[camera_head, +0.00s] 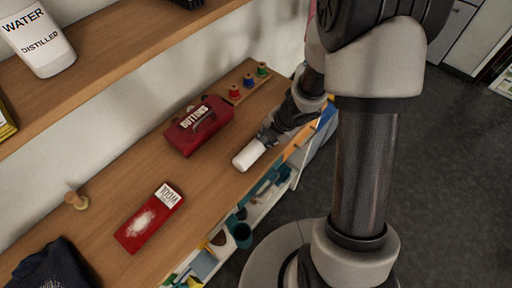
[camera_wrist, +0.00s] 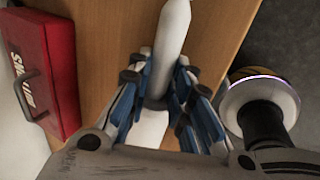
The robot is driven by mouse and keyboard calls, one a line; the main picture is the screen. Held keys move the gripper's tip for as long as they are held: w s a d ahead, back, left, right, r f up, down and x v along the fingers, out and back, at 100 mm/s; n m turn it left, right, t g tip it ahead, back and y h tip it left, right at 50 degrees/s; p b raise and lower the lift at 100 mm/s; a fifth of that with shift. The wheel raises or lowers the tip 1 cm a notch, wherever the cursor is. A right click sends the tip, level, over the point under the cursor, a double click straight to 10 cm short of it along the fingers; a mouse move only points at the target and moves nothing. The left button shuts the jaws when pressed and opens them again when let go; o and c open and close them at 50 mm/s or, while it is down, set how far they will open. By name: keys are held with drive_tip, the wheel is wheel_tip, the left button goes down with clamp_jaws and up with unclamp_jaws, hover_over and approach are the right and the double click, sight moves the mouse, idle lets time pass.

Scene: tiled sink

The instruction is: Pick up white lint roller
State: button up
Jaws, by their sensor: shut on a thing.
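The white lint roller (camera_head: 249,155) shows in the head view as a white cylinder at the front edge of the wooden shelf. In the wrist view the lint roller (camera_wrist: 174,30) runs up from between the fingers, over the wood. My gripper (camera_head: 268,136) is shut on it; in the wrist view my gripper (camera_wrist: 160,88) has a finger on each side of its narrower part. The lower end of the roller is partly hidden by the gripper. I cannot tell whether the roller touches the shelf.
A red buttons box (camera_head: 199,126) stands left of the gripper. Coloured spools (camera_head: 248,80) stand behind it. A red wool packet (camera_head: 149,217), a wooden peg (camera_head: 76,200) and dark cloth (camera_head: 50,268) are to the left.

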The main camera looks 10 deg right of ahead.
sight(266, 139)
clamp_jaws()
wheel_tip(266, 139, up, 20)
drive_tip(key=p, duration=1.6)
